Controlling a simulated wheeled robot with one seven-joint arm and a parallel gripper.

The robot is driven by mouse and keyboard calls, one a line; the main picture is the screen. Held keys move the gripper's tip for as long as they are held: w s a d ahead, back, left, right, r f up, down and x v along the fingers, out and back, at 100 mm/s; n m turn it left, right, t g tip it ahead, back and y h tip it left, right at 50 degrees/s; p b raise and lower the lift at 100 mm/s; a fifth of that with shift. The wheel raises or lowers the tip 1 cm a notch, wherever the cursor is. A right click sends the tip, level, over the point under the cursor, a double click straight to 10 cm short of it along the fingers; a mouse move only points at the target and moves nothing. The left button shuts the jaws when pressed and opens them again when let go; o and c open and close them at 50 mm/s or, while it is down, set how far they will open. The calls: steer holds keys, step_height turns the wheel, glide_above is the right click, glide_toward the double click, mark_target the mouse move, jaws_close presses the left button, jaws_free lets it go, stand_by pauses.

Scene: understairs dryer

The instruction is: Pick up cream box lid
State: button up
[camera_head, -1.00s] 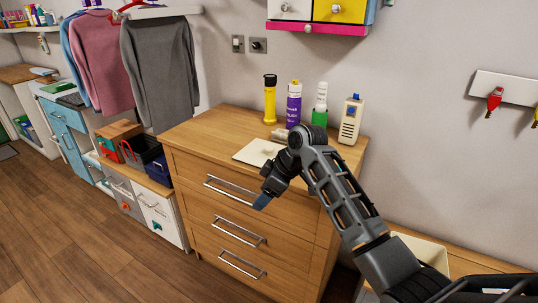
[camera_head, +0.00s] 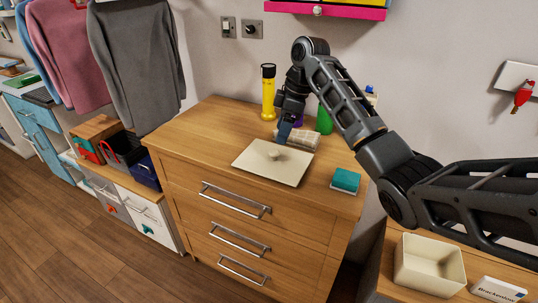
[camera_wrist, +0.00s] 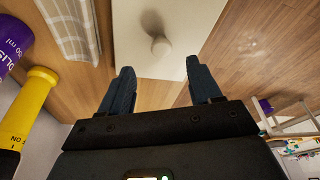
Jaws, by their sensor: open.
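The cream box lid (camera_head: 262,166) is a flat square plate with a small round knob (camera_head: 274,154) in its middle. It lies flat on the wooden dresser top. In the wrist view the lid (camera_wrist: 185,17) shows ahead of the fingers, with its knob (camera_wrist: 161,46) between and beyond the two fingertips. My gripper (camera_head: 284,134) is above the dresser, just behind the lid in the head view. Its blue-tipped fingers (camera_wrist: 158,80) are apart with nothing between them. An open cream box (camera_head: 408,274) stands on a lower surface at the right.
A folded checked cloth (camera_head: 303,139) lies just behind the lid. A yellow flashlight (camera_head: 268,97) and a green bottle (camera_head: 324,121) stand near the wall. A teal-topped block (camera_head: 346,180) is at the dresser's right. The dresser's front left is bare.

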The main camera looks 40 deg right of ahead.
mark_target(274, 151)
steer(key=shift+p+x, duration=0.65)
steer(key=shift+x, duration=2.9)
steer(key=shift+s+a, duration=0.1)
steer(key=shift+a, duration=0.05)
steer(key=c, duration=1.1)
steer(key=shift+r, duration=0.1)
